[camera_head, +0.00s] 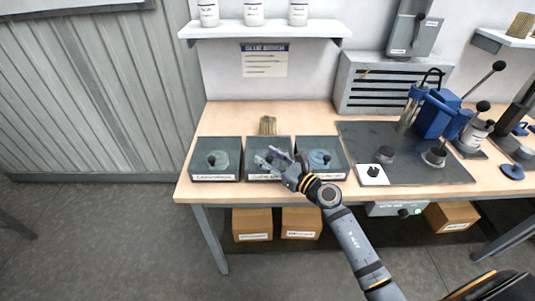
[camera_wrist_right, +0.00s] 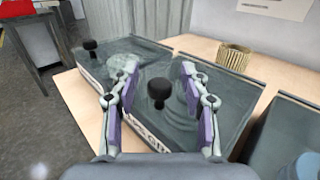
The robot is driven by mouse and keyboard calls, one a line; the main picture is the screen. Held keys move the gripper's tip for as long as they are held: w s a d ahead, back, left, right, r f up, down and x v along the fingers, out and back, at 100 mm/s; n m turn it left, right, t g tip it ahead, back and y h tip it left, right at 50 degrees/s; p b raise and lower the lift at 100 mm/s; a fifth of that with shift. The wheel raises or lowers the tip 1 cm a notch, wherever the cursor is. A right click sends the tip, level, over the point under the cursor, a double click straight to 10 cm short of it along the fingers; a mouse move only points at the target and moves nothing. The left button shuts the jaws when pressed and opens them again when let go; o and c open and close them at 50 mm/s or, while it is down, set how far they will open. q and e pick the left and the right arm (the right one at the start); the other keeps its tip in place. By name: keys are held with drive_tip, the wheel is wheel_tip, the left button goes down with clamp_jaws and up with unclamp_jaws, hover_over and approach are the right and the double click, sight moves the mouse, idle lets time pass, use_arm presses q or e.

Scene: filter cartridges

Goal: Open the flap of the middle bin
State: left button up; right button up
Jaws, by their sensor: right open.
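Three grey bins with see-through flaps stand in a row on the bench's left part. The middle bin (camera_head: 254,148) has its flap (camera_wrist_right: 185,72) lying closed, with a black knob (camera_wrist_right: 159,90) standing on it. My right gripper (camera_head: 281,161) is over the middle bin and partly hides it in the head view. In the right wrist view the gripper (camera_wrist_right: 155,88) is open, its two fingers on either side of the knob in the picture and apart from it. I cannot tell how far the fingertips are above the flap. My left gripper is not in view.
The left bin (camera_head: 203,146) and right bin (camera_head: 333,146) stand close beside it, flaps closed. A tan pleated cartridge (camera_head: 268,125) stands behind the middle bin. A dark mat (camera_head: 440,168) with tools lies to the right. A shelf (camera_head: 270,31) is above.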

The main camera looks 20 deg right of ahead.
drive_tip(key=shift+c, duration=0.7)
drive_tip(key=c, duration=0.5)
clamp_jaws()
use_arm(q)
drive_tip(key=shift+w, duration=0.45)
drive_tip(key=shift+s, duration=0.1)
